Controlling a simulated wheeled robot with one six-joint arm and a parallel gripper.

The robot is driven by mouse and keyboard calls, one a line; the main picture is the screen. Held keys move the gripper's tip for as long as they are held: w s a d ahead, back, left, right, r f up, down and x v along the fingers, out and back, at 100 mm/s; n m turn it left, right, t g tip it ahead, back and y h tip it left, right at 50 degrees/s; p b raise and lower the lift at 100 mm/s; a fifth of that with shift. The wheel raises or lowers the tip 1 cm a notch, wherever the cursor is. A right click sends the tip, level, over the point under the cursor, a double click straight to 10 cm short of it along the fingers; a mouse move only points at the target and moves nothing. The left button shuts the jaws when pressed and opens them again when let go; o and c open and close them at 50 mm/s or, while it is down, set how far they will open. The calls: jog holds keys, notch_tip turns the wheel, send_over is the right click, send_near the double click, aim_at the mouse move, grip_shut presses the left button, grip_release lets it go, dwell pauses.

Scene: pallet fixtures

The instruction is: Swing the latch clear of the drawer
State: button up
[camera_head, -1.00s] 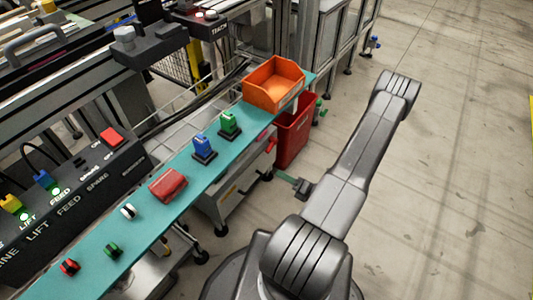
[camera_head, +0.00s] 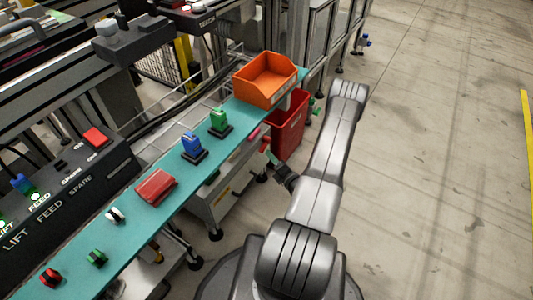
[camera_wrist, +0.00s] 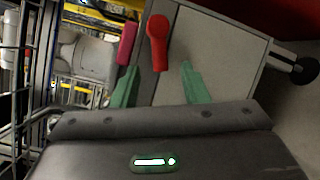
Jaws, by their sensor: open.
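The latch is a red lever (camera_wrist: 158,40) on the front of a grey cabinet (camera_wrist: 220,55), rounded at one end and narrower towards my gripper. It also shows small in the head view (camera_head: 265,144). A magenta bar (camera_wrist: 127,43), perhaps the drawer's handle, is just left of the latch in the wrist view. My gripper (camera_wrist: 160,70) is open, with green fingers on either side of the latch's narrow end in the picture. I cannot tell whether they touch it or how deep they reach. The drawer's edges are not clear.
A teal bench top (camera_head: 135,215) above the cabinet carries an orange bin (camera_head: 268,80), a red block (camera_head: 156,187), and blue and green switches. A red bin (camera_head: 290,125) stands beside the cabinet. Open floor (camera_head: 430,190) lies to the right.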

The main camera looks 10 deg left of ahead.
aim_at(264, 144)
jog(key=shift+b+x, duration=0.35)
jog(key=shift+x, duration=2)
